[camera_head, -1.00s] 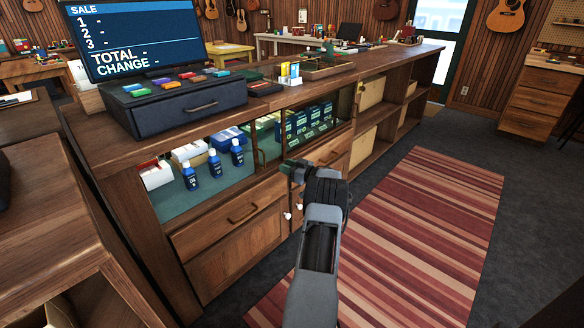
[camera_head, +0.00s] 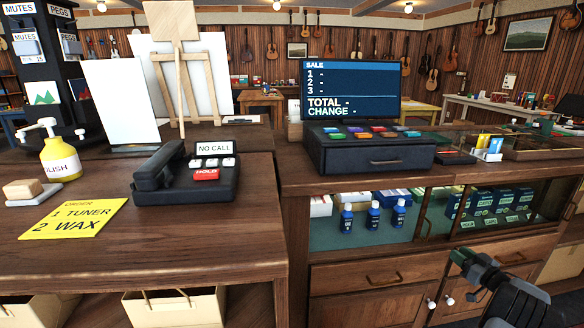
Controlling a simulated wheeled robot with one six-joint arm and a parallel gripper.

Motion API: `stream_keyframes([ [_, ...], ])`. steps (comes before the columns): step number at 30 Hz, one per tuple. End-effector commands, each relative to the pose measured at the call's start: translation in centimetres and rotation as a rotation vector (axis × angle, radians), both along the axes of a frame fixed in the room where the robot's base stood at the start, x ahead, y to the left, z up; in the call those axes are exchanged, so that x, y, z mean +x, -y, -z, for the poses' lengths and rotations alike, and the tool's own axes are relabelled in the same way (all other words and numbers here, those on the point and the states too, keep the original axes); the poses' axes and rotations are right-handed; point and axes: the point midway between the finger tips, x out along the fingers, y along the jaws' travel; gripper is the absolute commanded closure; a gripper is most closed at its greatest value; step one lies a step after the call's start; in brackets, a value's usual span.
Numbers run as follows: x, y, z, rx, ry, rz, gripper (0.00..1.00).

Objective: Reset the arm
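My arm reaches up from the lower right of the head view. My gripper (camera_head: 464,260) is at its dark end, in front of the cabinet doors and drawers under the glass-fronted counter (camera_head: 345,263). Its fingers are small and dark here, so I cannot tell whether they are open or shut. I see no object held in it.
A wooden desk (camera_head: 230,240) at left bears a black telephone (camera_head: 190,180), a yellow pump bottle (camera_head: 58,158) and a yellow order note (camera_head: 75,218). A register (camera_head: 365,150) with a sale screen (camera_head: 350,90) stands on the counter. Blue bottles (camera_head: 373,218) stand inside.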

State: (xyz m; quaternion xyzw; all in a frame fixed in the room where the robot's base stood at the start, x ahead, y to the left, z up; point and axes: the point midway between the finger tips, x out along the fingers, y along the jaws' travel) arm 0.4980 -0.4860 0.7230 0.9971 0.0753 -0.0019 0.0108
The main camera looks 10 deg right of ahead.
Motion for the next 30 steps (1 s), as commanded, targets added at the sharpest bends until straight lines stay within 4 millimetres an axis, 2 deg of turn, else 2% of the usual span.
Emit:
stream_keyframes([
  [4,0.0,2.6,1.8,-0.079,-0.072,0.153,0.66],
  [7,-1.3,5.0,5.6,-0.087,-0.201,0.359,0.66],
  [8,-2.1,5.8,6.4,-0.09,-0.25,0.43,0.66],
  [9,-3.0,6.4,6.7,-0.092,-0.319,0.521,0.66],
  [11,-3.9,6.3,6.3,-0.093,-0.433,0.631,0.66],
  [13,-4.7,4.8,4.9,-0.087,-0.574,0.729,0.66],
  [14,-4.9,3.7,4.1,-0.081,-0.637,0.76,0.66],
  [17,-5.9,-1.7,0.5,-0.052,-0.853,0.818,0.66],
  [21,-7.8,-11.6,-4.8,0.002,-1.109,0.791,0.66],
  [23,-8.7,-15.8,-6.9,0.022,-1.194,0.755,0.66],
  [24,-9.4,-18.6,-8.4,0.035,-1.244,0.725,0.66],
  [30,-13.9,-32.2,-15.6,0.072,-1.427,0.53,0.66],
])
